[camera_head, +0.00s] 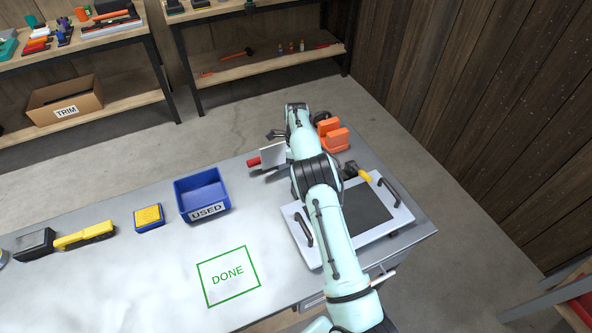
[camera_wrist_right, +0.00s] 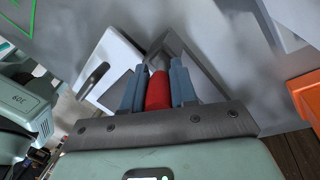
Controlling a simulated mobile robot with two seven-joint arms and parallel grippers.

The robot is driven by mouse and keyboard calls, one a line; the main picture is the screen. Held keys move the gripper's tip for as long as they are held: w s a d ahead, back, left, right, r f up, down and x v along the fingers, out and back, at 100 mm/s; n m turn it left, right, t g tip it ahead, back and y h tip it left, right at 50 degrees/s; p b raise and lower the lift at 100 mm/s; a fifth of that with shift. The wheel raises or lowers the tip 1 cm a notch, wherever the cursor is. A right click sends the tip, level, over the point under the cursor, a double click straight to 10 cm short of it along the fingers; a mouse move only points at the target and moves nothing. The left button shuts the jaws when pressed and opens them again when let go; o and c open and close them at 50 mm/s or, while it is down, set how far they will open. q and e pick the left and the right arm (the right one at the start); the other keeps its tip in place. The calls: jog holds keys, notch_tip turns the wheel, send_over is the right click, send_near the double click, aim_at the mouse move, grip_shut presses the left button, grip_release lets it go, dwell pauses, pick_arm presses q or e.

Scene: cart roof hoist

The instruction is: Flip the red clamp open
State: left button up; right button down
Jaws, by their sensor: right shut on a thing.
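The red handle of the clamp (camera_wrist_right: 158,92) stands between the two blue-grey fingers of my right gripper (camera_wrist_right: 157,88) in the right wrist view. The fingers are shut on it from both sides. In the head view a red piece (camera_head: 253,162) shows at the left of a light grey plate (camera_head: 272,155), beside my right arm's far end. That arm hides most of this spot, and the fingers cannot be made out there. How far the clamp is tilted I cannot tell. My left gripper is not in view.
A pale panel (camera_head: 396,218) with black handles lies on the bench under my right arm. Orange blocks (camera_head: 333,137) stand behind it. A blue USED bin (camera_head: 203,194), a yellow-topped blue box (camera_head: 149,217) and the green DONE square (camera_head: 228,275) are to the left. The bench around DONE is clear.

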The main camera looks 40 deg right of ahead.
jog(key=shift+f, duration=0.1)
jog(key=c, duration=0.9)
grip_release()
jog(key=shift+s+t, duration=0.1)
jog(key=shift+t, duration=0.2)
